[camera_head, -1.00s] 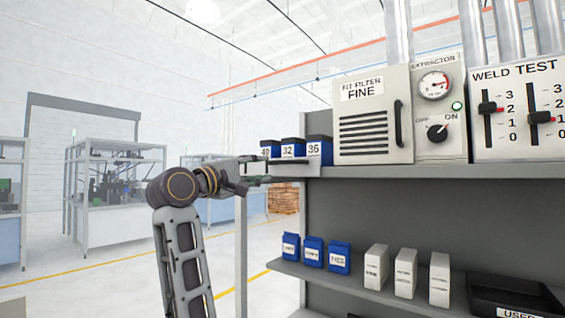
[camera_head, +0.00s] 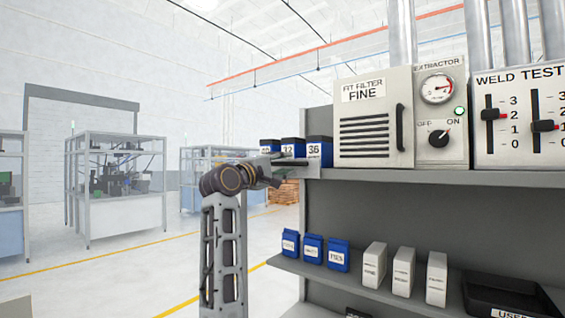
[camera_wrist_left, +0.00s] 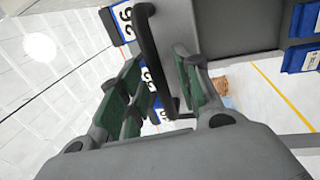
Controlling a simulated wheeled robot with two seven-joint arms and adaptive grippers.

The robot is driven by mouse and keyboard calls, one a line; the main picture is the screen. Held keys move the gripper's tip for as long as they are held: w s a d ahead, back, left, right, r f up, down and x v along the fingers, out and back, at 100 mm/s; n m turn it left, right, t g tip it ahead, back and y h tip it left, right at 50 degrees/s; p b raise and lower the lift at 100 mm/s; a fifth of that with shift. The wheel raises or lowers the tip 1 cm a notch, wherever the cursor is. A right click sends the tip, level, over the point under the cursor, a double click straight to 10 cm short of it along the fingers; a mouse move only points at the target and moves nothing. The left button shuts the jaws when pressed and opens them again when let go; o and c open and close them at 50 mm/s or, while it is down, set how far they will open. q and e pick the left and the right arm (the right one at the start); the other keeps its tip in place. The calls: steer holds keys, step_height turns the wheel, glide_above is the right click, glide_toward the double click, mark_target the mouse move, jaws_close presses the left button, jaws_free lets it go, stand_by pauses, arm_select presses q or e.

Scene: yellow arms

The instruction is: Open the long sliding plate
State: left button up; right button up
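A grey plate with a dark edge (camera_head: 291,162) shows at the left end of the upper shelf, in front of the blue boxes. In the left wrist view a grey panel (camera_wrist_left: 205,22) carries a long black bar handle (camera_wrist_left: 147,45). My left gripper (camera_head: 274,171) is at that shelf end in the head view, small and partly merged with the plate's edge. In the left wrist view its green-padded fingers (camera_wrist_left: 165,88) stand apart, with the handle running between them. Contact with the handle cannot be told. My right gripper is in no view.
Numbered blue boxes (camera_head: 318,149) stand behind the plate. A filter cabinet (camera_head: 373,119) and a weld test panel (camera_head: 520,115) sit to the right. The lower shelf holds blue packs (camera_head: 313,249), white boxes (camera_head: 403,271) and a black tray (camera_head: 505,295). The floor to the left is open.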

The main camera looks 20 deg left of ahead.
arm_select(q)
steer(key=shift+w+d, duration=0.1)
steer(key=shift+w, duration=0.2)
jaws_close()
